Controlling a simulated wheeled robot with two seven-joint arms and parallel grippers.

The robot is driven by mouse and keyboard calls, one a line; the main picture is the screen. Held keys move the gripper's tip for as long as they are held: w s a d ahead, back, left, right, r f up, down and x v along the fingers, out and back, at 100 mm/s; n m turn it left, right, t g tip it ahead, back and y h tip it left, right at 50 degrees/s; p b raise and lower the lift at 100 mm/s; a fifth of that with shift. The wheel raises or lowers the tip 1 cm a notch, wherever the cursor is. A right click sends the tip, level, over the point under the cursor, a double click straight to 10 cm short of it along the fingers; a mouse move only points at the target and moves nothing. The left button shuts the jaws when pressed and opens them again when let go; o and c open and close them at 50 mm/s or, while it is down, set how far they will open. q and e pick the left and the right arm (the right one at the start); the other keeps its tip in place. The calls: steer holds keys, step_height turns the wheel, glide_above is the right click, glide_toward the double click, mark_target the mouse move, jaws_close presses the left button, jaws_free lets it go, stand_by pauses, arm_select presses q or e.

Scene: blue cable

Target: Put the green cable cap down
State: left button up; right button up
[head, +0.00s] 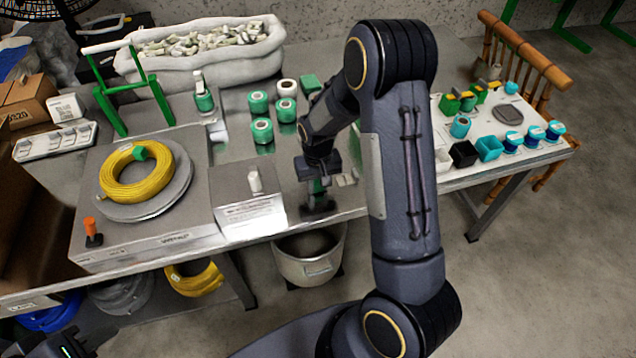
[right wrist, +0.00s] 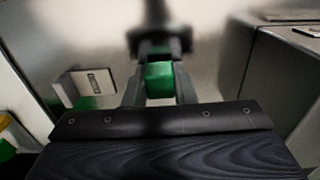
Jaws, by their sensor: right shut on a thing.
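My right gripper (head: 318,185) hangs over the front part of the metal table, near its edge. In the right wrist view its fingers (right wrist: 159,88) are shut on a small green block, the green cable cap (right wrist: 159,75). A dark fitting (head: 318,208) is just below the gripper in the head view. It also shows just beyond the cap in the right wrist view (right wrist: 157,42). I cannot tell whether the cap touches it. My left gripper (head: 72,346) is only partly in view at the bottom left corner, and its jaws cannot be made out.
A yellow cable coil (head: 112,187) lies on a round plate at left. A grey box (head: 250,210) stands left of the right gripper. Green spools (head: 262,130) stand behind. A bin (head: 310,262) is below the table edge. My right arm hides the table's middle.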

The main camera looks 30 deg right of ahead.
mark_target(318, 182)
steer(key=shift+s+f, duration=0.1)
steer(key=shift+f, duration=0.15)
steer(key=o, duration=0.9)
steer(key=shift+a+f, duration=0.1)
steer(key=shift+o, duration=0.2)
steer(key=shift+s, duration=0.2)
steer(key=shift+d+r+p, duration=0.3)
steer(key=shift+r+p, duration=0.2)
steer(key=shift+r, duration=0.35)
step_height(318, 182, up, 11)
steer(key=s+a+r+t+y, duration=0.1)
steer(key=s+a+r+t, duration=0.1)
steer(key=s+r, duration=0.2)
steer(key=s+a+r+t+y, duration=0.1)
steer(key=s+a+r, duration=0.2)
steer(key=s, duration=0.7)
steer(key=s+a+r+n+t+y, duration=0.1)
steer(key=s+a+r+t, duration=0.1)
steer(key=s+r, duration=0.2)
steer(key=s, duration=0.3)
steer(key=shift+s+a+r+t+y, duration=0.3)
steer(key=shift+a+y, duration=0.1)
